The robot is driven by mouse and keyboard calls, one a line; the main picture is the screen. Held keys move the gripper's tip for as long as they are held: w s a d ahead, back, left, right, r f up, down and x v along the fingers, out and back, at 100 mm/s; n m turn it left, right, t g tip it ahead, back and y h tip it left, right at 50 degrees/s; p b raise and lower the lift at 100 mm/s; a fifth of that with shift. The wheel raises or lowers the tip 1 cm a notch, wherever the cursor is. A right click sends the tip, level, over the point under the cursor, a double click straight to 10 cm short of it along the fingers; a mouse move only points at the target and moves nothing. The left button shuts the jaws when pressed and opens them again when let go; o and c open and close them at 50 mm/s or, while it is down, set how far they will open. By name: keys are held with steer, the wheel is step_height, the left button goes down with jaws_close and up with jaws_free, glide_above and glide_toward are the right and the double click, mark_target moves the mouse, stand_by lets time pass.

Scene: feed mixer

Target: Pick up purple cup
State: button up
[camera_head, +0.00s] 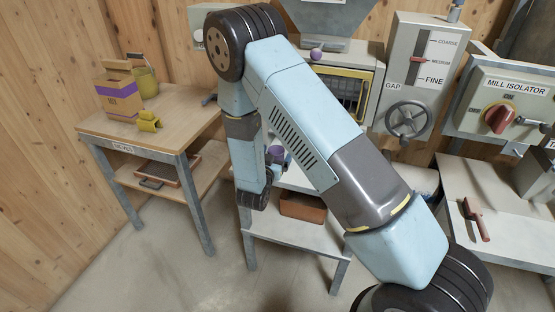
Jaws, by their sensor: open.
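My gripper (279,163) is only just visible beside the cup, past the dark wrist joint. It is open, and my arm hides most of it. I cannot tell whether its fingers are around the cup or only beside it.
A wooden table (97,127) at left holds a box (118,97), a yellow-green container (147,82) and a yellow object (149,122). A brown box (303,207) sits on the lower shelf. The mill's handwheel (408,119) stands behind my arm.

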steer(key=shift+x, duration=1.1)
steer(key=shift+c, duration=0.2)
steer(key=c, duration=1)
steer(key=shift+r, duration=0.1)
